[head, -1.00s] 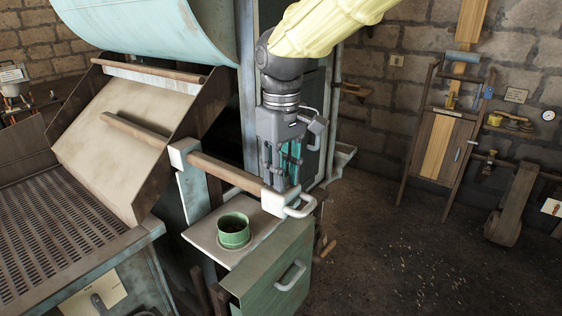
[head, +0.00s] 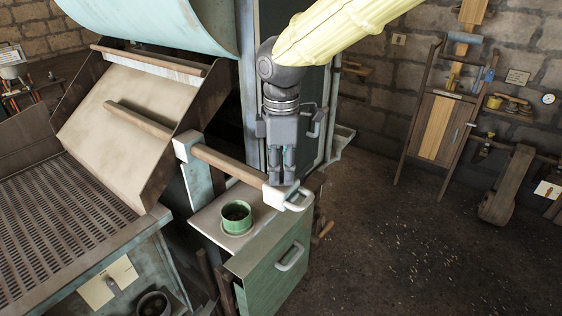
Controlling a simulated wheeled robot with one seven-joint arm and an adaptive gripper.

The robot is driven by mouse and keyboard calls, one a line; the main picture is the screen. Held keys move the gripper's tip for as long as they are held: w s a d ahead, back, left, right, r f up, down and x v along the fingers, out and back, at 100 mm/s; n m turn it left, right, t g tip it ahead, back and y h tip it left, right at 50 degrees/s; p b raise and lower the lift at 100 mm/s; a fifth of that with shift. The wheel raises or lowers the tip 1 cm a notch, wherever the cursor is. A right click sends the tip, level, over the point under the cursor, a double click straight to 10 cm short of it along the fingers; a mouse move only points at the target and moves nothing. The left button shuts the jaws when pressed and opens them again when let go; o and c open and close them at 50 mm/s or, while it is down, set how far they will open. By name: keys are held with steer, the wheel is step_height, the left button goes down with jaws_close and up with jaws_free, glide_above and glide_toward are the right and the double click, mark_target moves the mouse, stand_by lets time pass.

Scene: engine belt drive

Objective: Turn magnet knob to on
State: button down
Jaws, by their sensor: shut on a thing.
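My gripper (head: 283,180) points down in front of the machine's blue-grey upright, just above the white end block (head: 283,197) of a wooden bar. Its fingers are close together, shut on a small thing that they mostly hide. Only a little teal shows between them. I cannot make out the magnet knob for sure, nor whether it is what the fingers hold. No on or off mark is readable in the head view.
The wooden bar (head: 230,168) runs left from the end block. Below are a green cup (head: 237,222) on a pale shelf and a green box with a handle (head: 290,257). A slotted tray (head: 60,225) lies left. Floor at right is open.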

mark_target(282, 171)
steer(key=shift+r+n+p, duration=0.1)
steer(key=shift+n+p, duration=0.2)
steer(key=shift+n, duration=0.3)
steer(key=c, duration=1.2)
jaws_free()
step_height(282, 171, up, 12)
steer(key=shift+f, duration=0.1)
steer(key=shift+w, duration=0.1)
